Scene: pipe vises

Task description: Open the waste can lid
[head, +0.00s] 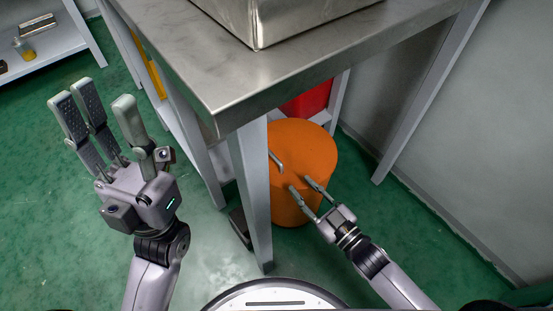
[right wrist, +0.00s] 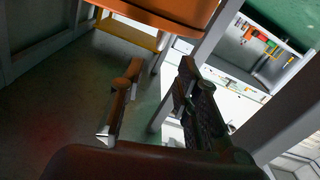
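The orange waste can (head: 297,212) stands on the green floor under the steel table, partly hidden by a table leg. Its orange lid (head: 312,148) appears to be down on it, with a small grey bar, possibly a handle, on its left part (head: 275,162). My right gripper (head: 300,184) is at the near edge of the can, fingers apart; I cannot tell whether it touches. In the right wrist view its fingers (right wrist: 160,95) are apart with nothing between them, and an orange surface (right wrist: 170,14) lies beyond. My left gripper (head: 98,108) is open, empty and raised at the left.
The steel table (head: 190,62) overhangs the can, with a metal box (head: 262,22) on top. Its front leg (head: 250,185) stands close to the can. A red object (head: 308,102) is behind. The grey wall (head: 455,130) is at the right. Green floor is clear at the left.

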